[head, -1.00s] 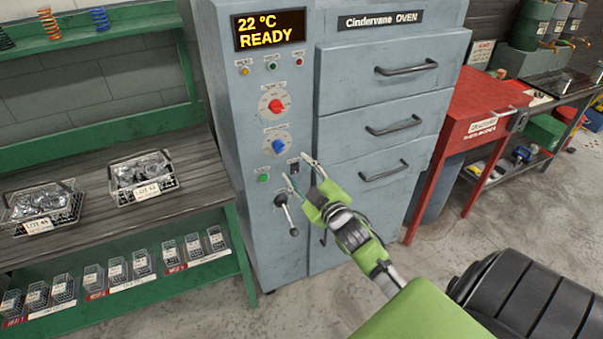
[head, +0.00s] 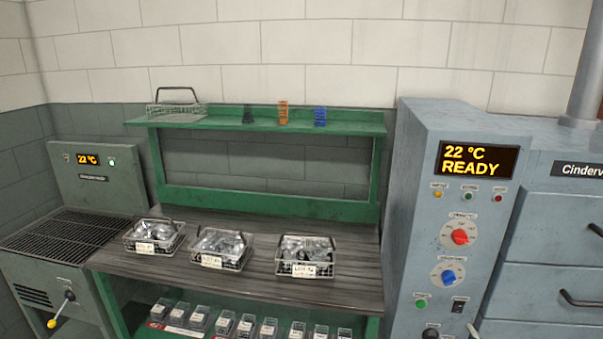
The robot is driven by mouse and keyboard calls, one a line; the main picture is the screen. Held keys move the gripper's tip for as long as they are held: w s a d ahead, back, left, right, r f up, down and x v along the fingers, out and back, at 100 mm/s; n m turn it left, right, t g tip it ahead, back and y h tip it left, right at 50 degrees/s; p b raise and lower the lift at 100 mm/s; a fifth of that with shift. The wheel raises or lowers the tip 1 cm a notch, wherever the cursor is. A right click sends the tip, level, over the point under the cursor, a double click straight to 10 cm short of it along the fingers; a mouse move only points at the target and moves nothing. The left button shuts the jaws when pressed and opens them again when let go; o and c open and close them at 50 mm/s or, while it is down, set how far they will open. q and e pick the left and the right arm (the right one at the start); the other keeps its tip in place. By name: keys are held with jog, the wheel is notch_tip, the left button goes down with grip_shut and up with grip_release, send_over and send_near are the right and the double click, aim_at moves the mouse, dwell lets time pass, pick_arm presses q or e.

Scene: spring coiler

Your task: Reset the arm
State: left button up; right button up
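My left gripper is out of view. The grey oven (head: 412,190) stands at the right, its display (head: 477,160) reading 22 °C READY. It has a red knob (head: 460,237), a blue knob (head: 448,277), a green button (head: 421,303) and a black switch (head: 458,306). A dark lever knob (head: 430,333) shows at the bottom edge.
A green workbench (head: 160,262) holds three labelled wire baskets of metal parts (head: 306,256). Its upper shelf (head: 225,123) carries coloured springs (head: 283,113) and an empty basket (head: 177,108). Small bins (head: 247,325) line the lower shelf. A grey machine (head: 88,185) stands at left.

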jog(key=s+a+f+m+g+y, duration=0.1)
jog(key=s+a+f+g, duration=0.35)
jog(key=f, duration=0.75)
jog(key=s+a+f+g, duration=0.1)
jog(key=s+f, duration=0.6)
jog(key=f, duration=0.4)
jog(key=s+a+f+m+g+y, duration=0.1)
jog(key=s+a+f+g, duration=0.15)
jog(key=s+f, duration=0.65)
jog(key=s+a+f+g, duration=0.2)
jog(key=s+f, duration=0.4)
jog(key=s, duration=0.3)
jog(key=s+a+f+g, duration=0.2)
jog(key=s+a+f, duration=0.2)
jog(key=s, duration=0.5)
jog(key=s+a+f+m+g, duration=0.1)
jog(key=s+a+f+g, duration=0.2)
jog(key=s+f, duration=0.5)
jog(key=shift+s+f+y+b, duration=0.3)
jog(key=shift+s+y+b, duration=0.1)
jog(key=shift+s, duration=0.55)
jog(key=shift+a, duration=0.1)
